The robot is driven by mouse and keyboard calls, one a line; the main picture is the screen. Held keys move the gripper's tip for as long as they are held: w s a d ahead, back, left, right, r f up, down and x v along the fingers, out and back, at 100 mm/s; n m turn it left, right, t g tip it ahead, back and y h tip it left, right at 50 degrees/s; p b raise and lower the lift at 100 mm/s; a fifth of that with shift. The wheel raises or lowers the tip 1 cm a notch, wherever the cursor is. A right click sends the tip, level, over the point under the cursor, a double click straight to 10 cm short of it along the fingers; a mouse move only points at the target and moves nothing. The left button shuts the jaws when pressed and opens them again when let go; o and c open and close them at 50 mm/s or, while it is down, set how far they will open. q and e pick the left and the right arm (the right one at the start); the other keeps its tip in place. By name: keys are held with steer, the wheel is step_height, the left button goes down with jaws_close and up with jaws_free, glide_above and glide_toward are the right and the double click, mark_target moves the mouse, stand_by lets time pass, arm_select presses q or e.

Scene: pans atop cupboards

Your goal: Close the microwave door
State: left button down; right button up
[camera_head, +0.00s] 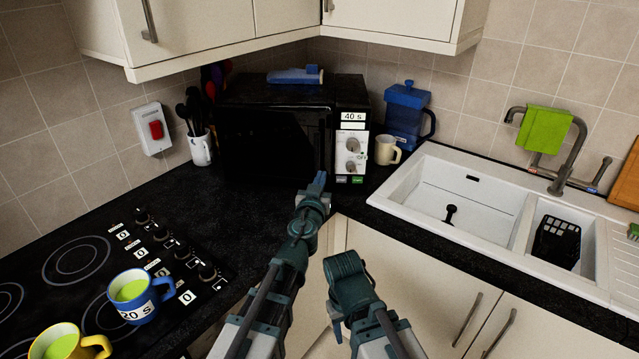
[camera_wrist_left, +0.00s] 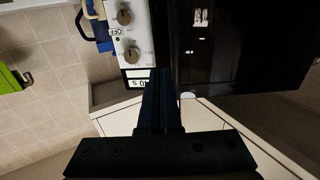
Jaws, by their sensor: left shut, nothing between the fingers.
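The black microwave (camera_head: 270,145) stands in the back corner of the worktop. Its dark door looks about flush with the white control panel (camera_head: 352,150); I cannot tell whether a small gap remains. My left gripper (camera_head: 320,181) is shut and empty, its tips in front of the lower right part of the microwave, near where door and panel meet. In the left wrist view the shut fingers (camera_wrist_left: 160,95) point at the dark microwave front (camera_wrist_left: 235,45) beside the panel (camera_wrist_left: 128,35). I cannot tell whether they touch it.
A blue container (camera_head: 405,115) and a cream mug (camera_head: 386,149) stand right of the microwave; a utensil mug (camera_head: 200,150) stands left. The sink (camera_head: 465,185) is at right. A blue cup (camera_head: 138,297) and a yellow cup (camera_head: 68,343) stand on the hob. Wall cupboards (camera_head: 200,30) overhang.

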mark_target(329, 154)
arm_select(q)
steer(key=w, duration=0.3)
steer(key=w+d, duration=0.1)
steer(key=w, duration=0.6)
steer(key=shift+w+d, duration=0.15)
steer(key=shift+d, duration=0.15)
steer(key=w+y, duration=0.1)
steer(key=w, duration=0.1)
steer(key=w+d+n+y, duration=0.1)
steer(key=w, duration=0.1)
steer(key=shift+w, duration=0.1)
steer(key=shift+s+a+f, duration=0.1)
steer(key=shift+s+a, duration=0.05)
steer(key=shift+s, duration=0.2)
steer(key=shift+s+a, duration=0.1)
